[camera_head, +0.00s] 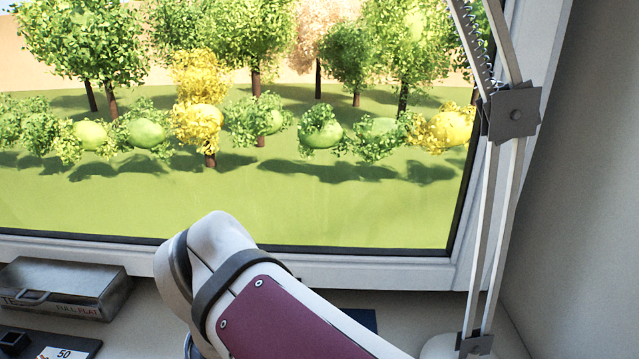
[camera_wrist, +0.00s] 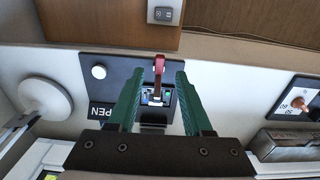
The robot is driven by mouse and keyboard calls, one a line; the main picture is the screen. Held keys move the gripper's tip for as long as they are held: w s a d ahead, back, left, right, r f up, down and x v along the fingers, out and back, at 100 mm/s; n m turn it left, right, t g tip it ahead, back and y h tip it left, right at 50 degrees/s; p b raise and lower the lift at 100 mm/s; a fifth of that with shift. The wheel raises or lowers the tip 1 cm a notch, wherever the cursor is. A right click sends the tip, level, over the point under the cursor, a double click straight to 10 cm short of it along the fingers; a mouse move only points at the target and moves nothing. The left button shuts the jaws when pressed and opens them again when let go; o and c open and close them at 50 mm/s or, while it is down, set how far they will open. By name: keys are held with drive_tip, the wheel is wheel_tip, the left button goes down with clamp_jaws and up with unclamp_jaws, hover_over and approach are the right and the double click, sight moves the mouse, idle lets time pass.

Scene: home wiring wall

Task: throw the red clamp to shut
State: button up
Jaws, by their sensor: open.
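The red clamp (camera_wrist: 159,65) shows in the wrist view as a small red lever on a dark panel (camera_wrist: 122,68). A small block with bluish and green parts (camera_wrist: 157,96) sits just below the lever in the picture. My gripper (camera_wrist: 159,76) is open, with one green finger on each side of the lever and a visible gap to both. I cannot tell how far the fingertips are from the panel. The letters "PEN" show on the panel's left, partly hidden. In the head view the clamp and my gripper do not show.
A white round knob (camera_wrist: 98,72) is on the same panel. A white lamp base (camera_wrist: 50,95) stands left and a dial panel (camera_wrist: 300,98) right. A metal case (camera_head: 65,285) and jointed lamp arm (camera_head: 513,112) stand by the window. A wooden box (camera_wrist: 110,22) is at the wrist view's top.

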wheel_tip(320, 180, down, 6)
drive_tip(key=shift+f, duration=0.2)
drive_tip(key=shift+c, duration=0.3)
clamp_jaws()
